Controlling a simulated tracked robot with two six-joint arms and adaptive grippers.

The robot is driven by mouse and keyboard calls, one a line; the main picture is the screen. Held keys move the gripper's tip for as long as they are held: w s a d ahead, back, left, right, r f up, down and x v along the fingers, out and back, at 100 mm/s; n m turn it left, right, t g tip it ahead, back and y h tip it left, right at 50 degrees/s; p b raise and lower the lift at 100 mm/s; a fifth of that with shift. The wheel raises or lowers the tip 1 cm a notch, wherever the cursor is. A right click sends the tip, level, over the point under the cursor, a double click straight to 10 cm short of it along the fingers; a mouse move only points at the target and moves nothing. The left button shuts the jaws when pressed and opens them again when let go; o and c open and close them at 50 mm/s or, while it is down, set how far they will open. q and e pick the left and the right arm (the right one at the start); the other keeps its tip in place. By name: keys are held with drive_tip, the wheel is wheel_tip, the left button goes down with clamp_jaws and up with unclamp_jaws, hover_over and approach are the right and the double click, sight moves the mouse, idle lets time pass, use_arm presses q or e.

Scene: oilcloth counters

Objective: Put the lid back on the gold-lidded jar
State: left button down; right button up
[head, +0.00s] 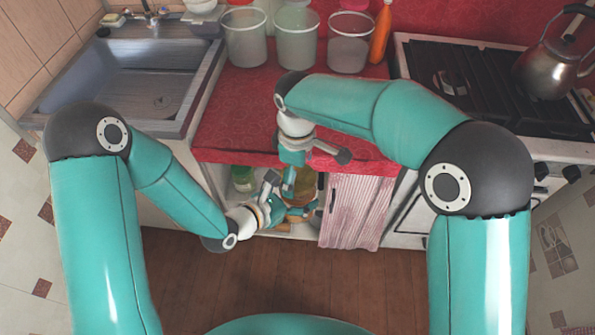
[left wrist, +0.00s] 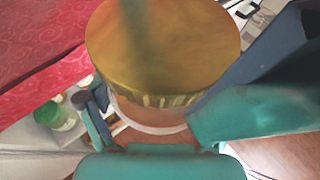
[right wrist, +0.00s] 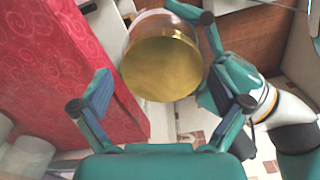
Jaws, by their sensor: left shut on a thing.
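The gold-lidded jar shows in the left wrist view as a clear glass body (left wrist: 148,116) under a broad gold lid (left wrist: 160,48). The lid lies over the jar's mouth; whether it is fully seated I cannot tell. My left gripper (head: 292,200) is shut around the jar, in front of the counter. In the right wrist view the lid's gold top (right wrist: 160,70) faces the camera. My right gripper (right wrist: 160,105) is open, its fingers spread on either side of the lid in that view and apart from it. In the head view the arms hide most of the jar.
The red oilcloth counter (head: 235,115) has free room in front. Several tubs, including a clear one (head: 295,40), and an orange bottle (head: 381,32) stand at the back. A sink (head: 150,75) is left, a stove (head: 490,80) right. A green jar (head: 243,178) stands below the counter.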

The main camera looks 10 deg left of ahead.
drive_tip(key=shift+r, duration=0.1)
drive_tip(key=shift+r, duration=2.2)
drive_tip(key=shift+r+n, duration=1.5)
drive_tip(key=shift+r, duration=0.25)
drive_tip(key=shift+f, duration=0.1)
drive_tip(key=shift+f, duration=3.95)
